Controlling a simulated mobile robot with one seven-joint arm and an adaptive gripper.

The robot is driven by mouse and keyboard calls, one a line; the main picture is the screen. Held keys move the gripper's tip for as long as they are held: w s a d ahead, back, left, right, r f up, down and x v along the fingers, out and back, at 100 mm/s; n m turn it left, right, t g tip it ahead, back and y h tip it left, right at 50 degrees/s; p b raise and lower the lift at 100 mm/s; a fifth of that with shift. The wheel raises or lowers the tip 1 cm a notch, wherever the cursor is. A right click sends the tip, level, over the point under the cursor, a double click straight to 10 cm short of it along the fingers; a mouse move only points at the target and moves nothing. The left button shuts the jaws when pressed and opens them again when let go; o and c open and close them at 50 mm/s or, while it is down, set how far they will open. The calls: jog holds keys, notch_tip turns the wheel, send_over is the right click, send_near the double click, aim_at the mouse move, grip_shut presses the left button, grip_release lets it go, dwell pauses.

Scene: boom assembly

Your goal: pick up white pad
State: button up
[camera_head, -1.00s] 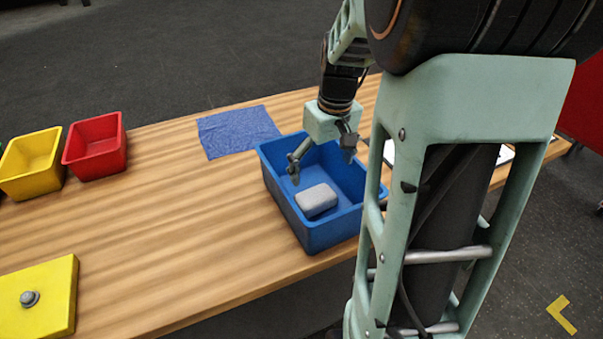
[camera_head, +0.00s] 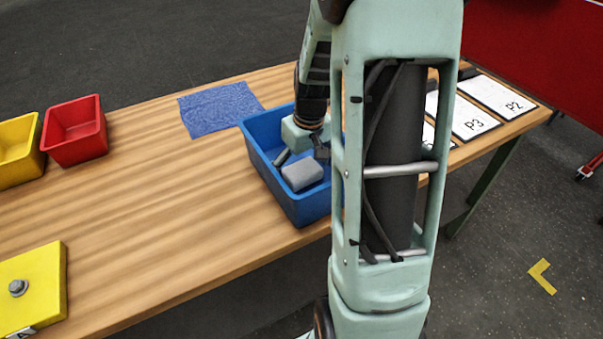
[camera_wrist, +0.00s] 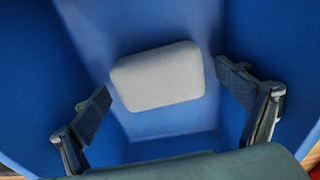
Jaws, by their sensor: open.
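The white pad (camera_head: 302,175) is a pale grey-white rounded block lying in the blue bin (camera_head: 313,213) on the table. My gripper (camera_head: 299,157) is inside the bin, just behind and above the pad in the head view. In the wrist view, the pad (camera_wrist: 159,77) lies on the bin floor, slightly tilted. The open fingers of my gripper (camera_wrist: 165,101) stand apart at its left and right, with the pad a little ahead of the tips. Neither finger visibly touches it. My arm hides the bin's right side in the head view.
The blue bin's walls surround my gripper closely. A blue cloth (camera_head: 220,108) lies behind the bin. A red bin (camera_head: 75,131), a yellow bin (camera_head: 18,152) and a yellow block with a knob (camera_head: 35,287) are at left. Labelled white cards (camera_head: 492,96) lie at right. The middle table is clear.

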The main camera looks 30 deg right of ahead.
aim_at(301, 169)
jog(key=shift+c, duration=0.2)
jog(key=c, duration=1.2)
notch_tip(301, 169, up, 10)
jog(key=shift+r, duration=0.1)
